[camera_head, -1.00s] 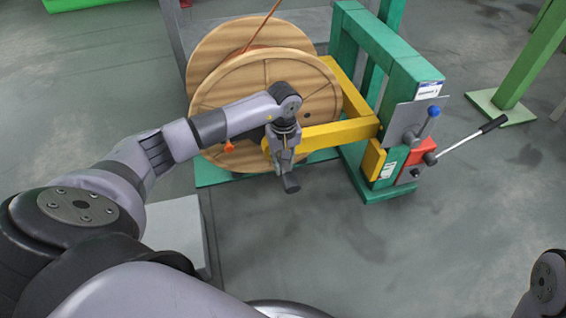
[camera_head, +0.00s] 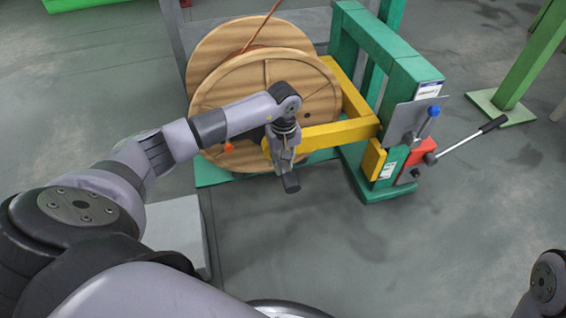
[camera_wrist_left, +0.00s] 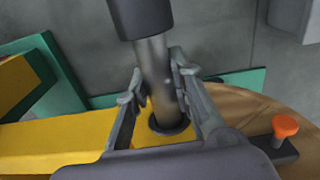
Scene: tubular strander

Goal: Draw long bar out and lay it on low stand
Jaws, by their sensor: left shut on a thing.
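The long bar is a grey metal rod with a dark thick end (camera_head: 291,183). In the left wrist view the bar (camera_wrist_left: 155,65) runs into a dark-rimmed hole in the yellow arm (camera_wrist_left: 60,138). My left gripper (camera_head: 282,152) has its fingers on both sides of the bar, close to the yellow arm (camera_head: 335,134), and is shut on it. The bar's far part is hidden. The low stand looks to be the pale grey block (camera_head: 178,232) at the lower left, partly covered by my left arm. My right gripper is not in view.
A wooden reel (camera_head: 245,110) stands behind the yellow arm. An orange knob (camera_wrist_left: 285,125) shows beside the bar's hole. The floor in front is clear.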

